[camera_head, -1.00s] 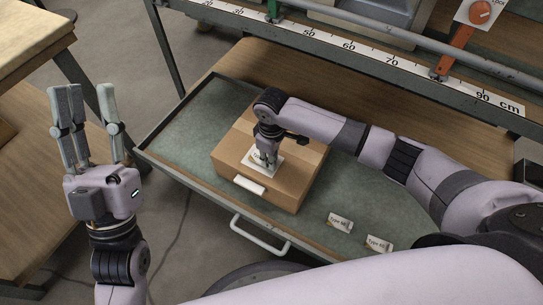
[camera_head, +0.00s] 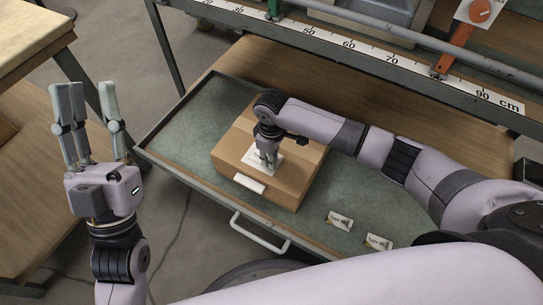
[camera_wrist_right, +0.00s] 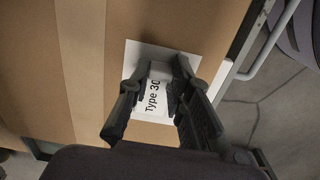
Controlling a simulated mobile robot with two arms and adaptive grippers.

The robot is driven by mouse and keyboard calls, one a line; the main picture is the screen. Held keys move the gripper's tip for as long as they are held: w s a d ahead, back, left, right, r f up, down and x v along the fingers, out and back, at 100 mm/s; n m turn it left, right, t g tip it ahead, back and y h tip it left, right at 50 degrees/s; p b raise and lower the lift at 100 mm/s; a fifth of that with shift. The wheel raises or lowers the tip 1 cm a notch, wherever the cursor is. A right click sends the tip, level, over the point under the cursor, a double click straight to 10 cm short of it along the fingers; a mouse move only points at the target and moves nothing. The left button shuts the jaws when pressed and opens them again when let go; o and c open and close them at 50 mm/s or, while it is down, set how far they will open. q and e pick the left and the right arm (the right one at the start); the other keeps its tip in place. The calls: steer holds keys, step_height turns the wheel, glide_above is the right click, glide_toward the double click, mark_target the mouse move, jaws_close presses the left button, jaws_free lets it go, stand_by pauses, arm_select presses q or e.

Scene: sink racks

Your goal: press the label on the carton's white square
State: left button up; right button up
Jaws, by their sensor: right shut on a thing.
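The brown carton (camera_head: 302,165) sits on the green-lined pulled-out tray, with a white square (camera_head: 247,158) on its top. It fills the left of the right wrist view (camera_wrist_right: 85,75). My right gripper (camera_head: 266,164) points down over the square. It is shut on a small white label (camera_wrist_right: 153,97) reading "Type 30". In the right wrist view, the label lies within the outline of the white square (camera_wrist_right: 190,60); I cannot tell whether it touches it. My left gripper (camera_head: 88,95) is raised, open and empty, left of the tray, away from the carton.
Two other labels, one (camera_head: 340,222) and another (camera_head: 379,243), lie on the tray (camera_head: 190,125) at right. A white strip (camera_head: 249,184) is on the carton's near side. A ruler rail (camera_head: 365,53) runs behind the tray. A wooden table (camera_head: 30,35) stands at left.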

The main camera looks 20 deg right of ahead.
steer(key=shift+f, duration=0.1)
steer(key=o, duration=0.9)
steer(key=shift+s, duration=0.1)
